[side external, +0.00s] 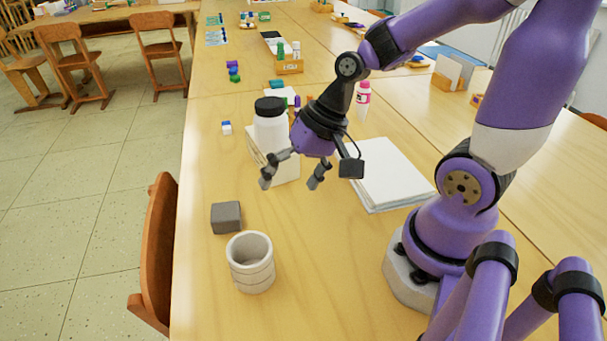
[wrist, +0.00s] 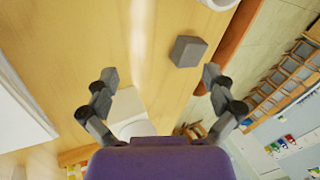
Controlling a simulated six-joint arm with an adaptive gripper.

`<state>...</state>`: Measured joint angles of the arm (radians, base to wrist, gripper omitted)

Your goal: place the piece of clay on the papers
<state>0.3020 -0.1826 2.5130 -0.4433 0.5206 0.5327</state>
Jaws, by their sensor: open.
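The piece of clay (side external: 226,217) is a dark grey block on the table near its left edge, just behind a pale cup. It also shows in the wrist view (wrist: 188,51), ahead of the fingertips and a little right of centre. The papers (side external: 389,175) are a white stack lying on the table to the right of my gripper. A white stack at the left edge of the wrist view (wrist: 18,115) appears to be the same papers. My gripper (side external: 291,184) is open and empty, above the table, behind and to the right of the clay and apart from it.
A pale ribbed cup (side external: 251,273) stands in front of the clay. A white jar with a black lid (side external: 270,125) stands close behind my gripper. A pink-capped bottle (side external: 363,95) is behind the papers. A wooden chair (side external: 156,255) is at the table's left edge.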

